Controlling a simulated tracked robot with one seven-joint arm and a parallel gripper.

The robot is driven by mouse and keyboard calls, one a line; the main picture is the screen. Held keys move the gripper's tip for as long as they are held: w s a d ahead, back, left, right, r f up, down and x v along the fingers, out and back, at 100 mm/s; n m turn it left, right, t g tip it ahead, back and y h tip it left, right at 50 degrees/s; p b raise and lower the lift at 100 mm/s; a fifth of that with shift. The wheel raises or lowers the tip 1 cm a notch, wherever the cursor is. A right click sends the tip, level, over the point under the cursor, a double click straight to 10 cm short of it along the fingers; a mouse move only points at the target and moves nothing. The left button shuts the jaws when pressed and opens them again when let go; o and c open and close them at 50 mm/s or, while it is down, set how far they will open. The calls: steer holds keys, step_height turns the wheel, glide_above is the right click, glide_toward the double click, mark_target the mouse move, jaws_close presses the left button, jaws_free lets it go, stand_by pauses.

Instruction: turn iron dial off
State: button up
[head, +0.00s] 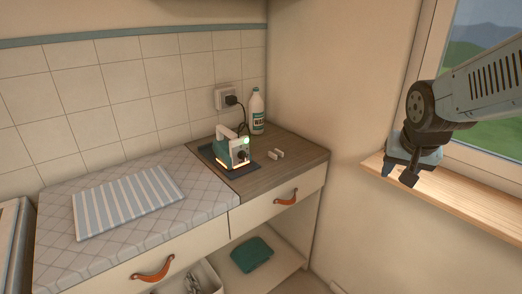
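A green and white iron (229,149) stands on a dark mat (246,168) on the wooden counter near the corner. Its dial (241,154) is a small dark round knob on the face toward me. A greenish light (246,141) shows beside the dial, and a warm glow shows near the iron's base. The dial's setting is too small to read. My gripper (398,181) hangs at the right, in front of the window sill, well away from the iron. Its fingers look apart, with nothing visible between them.
A white bottle (257,112) stands behind the iron, beside a plugged wall socket (226,99). Small white pieces (276,154) lie right of the mat. A striped cloth (128,201) lies on the padded surface. Drawers have leather pulls (286,198). A green cloth (252,255) lies below.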

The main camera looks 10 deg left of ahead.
steer(key=w+a+f+m, duration=0.1)
steer(key=w+a+f, duration=0.3)
steer(key=w+f, duration=0.15)
steer(key=m+t+y, duration=0.6)
steer(key=m+y, duration=0.8)
steer(key=m, duration=0.9)
glide_toward(245, 154)
steer(key=x, duration=0.9)
steer(key=shift+w+a+f, duration=0.1)
steer(key=shift+w, duration=0.1)
